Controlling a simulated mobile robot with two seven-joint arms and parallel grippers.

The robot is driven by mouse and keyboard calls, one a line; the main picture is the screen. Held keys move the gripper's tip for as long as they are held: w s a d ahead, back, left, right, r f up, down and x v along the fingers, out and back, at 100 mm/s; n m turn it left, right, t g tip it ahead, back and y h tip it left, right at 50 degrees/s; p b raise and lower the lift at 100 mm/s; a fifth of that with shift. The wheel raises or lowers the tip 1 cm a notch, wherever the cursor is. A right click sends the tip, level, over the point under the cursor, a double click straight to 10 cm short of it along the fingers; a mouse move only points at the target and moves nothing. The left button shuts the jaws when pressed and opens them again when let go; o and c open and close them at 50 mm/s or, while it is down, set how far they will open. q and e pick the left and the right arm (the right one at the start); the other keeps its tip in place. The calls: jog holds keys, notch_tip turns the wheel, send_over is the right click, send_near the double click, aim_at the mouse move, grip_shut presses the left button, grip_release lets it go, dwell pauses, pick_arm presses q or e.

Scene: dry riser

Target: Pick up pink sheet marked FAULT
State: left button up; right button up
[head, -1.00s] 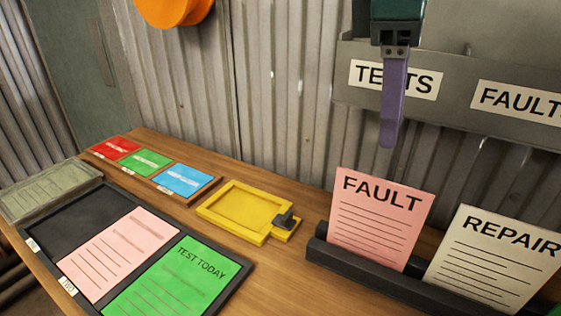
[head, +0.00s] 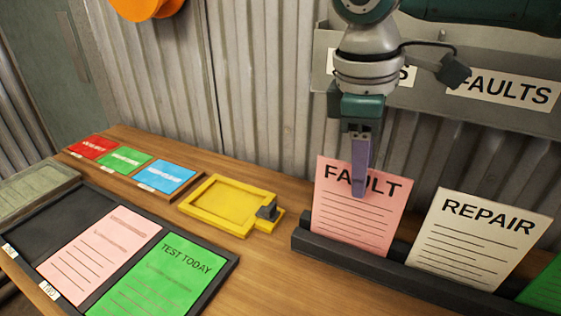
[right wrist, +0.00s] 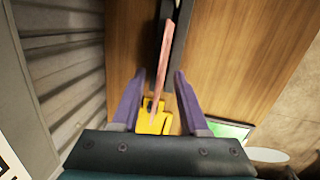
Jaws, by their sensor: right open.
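The pink sheet marked FAULT (head: 350,225) stands upright, leaning back slightly, in the dark slotted holder (head: 305,243) on the wooden bench. My right gripper (head: 360,192) hangs over its top edge in the head view, one purple finger covering part of the word FAULT. In the right wrist view the fingers (right wrist: 160,80) are apart, and the pink sheet (right wrist: 164,55) shows edge-on between them. I cannot tell that either finger touches it. My left gripper is not in view.
A cream REPAIR sheet (head: 478,240) stands right beside it in the same holder, with a green sheet (head: 543,290) farther right. A yellow frame (head: 225,205) lies left of the holder. A grey wall rack (head: 490,125) is behind my arm.

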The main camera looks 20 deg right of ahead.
jog(key=shift+c, duration=0.4)
grip_shut()
dwell(0.9)
